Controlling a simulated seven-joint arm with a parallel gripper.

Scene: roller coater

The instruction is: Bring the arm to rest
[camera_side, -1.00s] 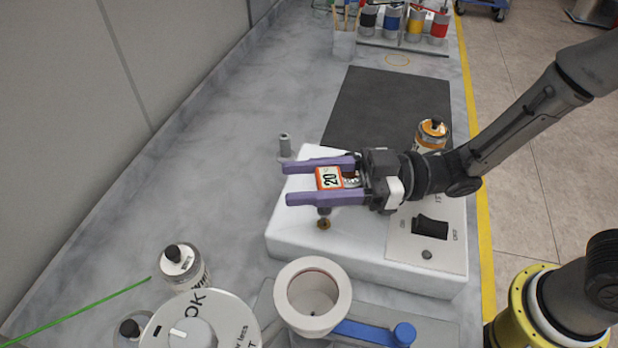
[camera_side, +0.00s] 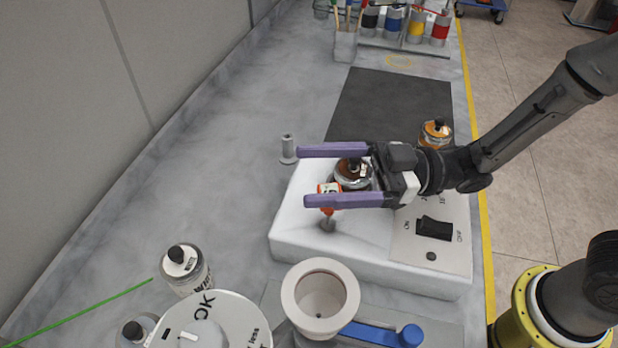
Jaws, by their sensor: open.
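My gripper (camera_side: 335,176) has two long purple fingers, held wide apart and pointing left above the white machine base (camera_side: 295,222). An orange-and-white labelled piece (camera_side: 328,190) stands at the machine's spindle, partly hidden by the lower finger. A round metal-and-orange part (camera_side: 352,174) shows between the fingers. I cannot tell whether a finger touches either one. The arm reaches in from the right over the machine's switch panel.
A black rocker switch (camera_side: 434,228) is on the machine's right side.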

